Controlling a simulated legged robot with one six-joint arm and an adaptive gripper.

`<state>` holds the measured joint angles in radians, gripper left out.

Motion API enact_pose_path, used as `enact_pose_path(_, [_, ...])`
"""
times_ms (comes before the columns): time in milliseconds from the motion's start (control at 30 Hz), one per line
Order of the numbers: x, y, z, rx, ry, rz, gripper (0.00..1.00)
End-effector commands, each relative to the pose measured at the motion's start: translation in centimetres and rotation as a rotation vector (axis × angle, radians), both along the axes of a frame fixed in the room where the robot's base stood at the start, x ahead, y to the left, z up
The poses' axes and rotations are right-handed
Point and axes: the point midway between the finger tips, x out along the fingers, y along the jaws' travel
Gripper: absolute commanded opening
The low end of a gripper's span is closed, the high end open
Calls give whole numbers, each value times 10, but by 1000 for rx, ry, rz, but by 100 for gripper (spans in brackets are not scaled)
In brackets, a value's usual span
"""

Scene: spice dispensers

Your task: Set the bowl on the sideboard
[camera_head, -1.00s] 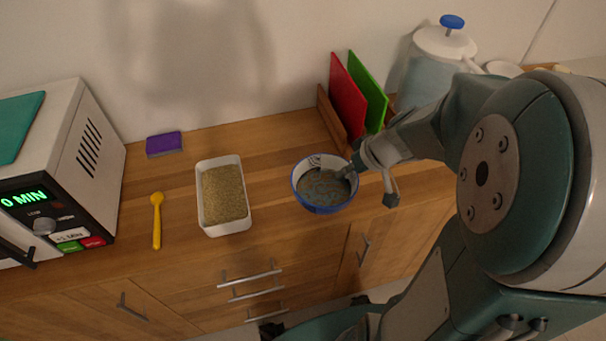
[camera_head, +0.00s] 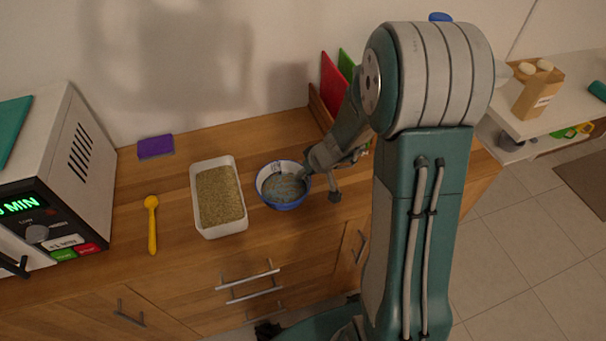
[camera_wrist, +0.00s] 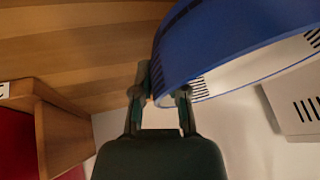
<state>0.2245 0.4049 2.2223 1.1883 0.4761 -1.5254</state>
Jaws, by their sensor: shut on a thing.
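The blue bowl (camera_head: 284,204), white inside with a patterned rim, is at the middle of the wooden sideboard (camera_head: 130,215), right of the white tray. It looks level, and its inside appears grey. I cannot tell whether its base touches the wood. My gripper (camera_head: 306,174) comes from the right and is shut on the bowl's right rim. In the wrist view, my gripper (camera_wrist: 168,88) has its two fingers on either side of the rim of the bowl (camera_wrist: 215,45). The bowl's underside is hidden in the head view.
A white tray (camera_head: 207,234) of grainy tan stuff stands close left of the bowl. Farther left are a yellow spoon (camera_head: 152,225), a purple sponge (camera_head: 155,147) and a microwave (camera_head: 60,160). A red board (camera_head: 333,84) and green board (camera_head: 346,65) stand behind my arm.

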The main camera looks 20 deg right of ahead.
Motion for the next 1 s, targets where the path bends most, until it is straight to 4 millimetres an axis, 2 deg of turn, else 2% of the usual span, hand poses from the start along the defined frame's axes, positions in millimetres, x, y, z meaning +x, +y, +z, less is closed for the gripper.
enact_pose_path(367, [0,-1,-6,-1,-1,-1,0])
enact_pose_path(400, [0,-1,-6,-2,0,-1,28])
enact_pose_path(467, [0,-1,-6,-2,0,-1,53])
enact_pose_path(833, [0,-1,-6,-1,-1,-1,53])
enact_pose_path(1000, [-4,-6,9,-2,-6,0,53])
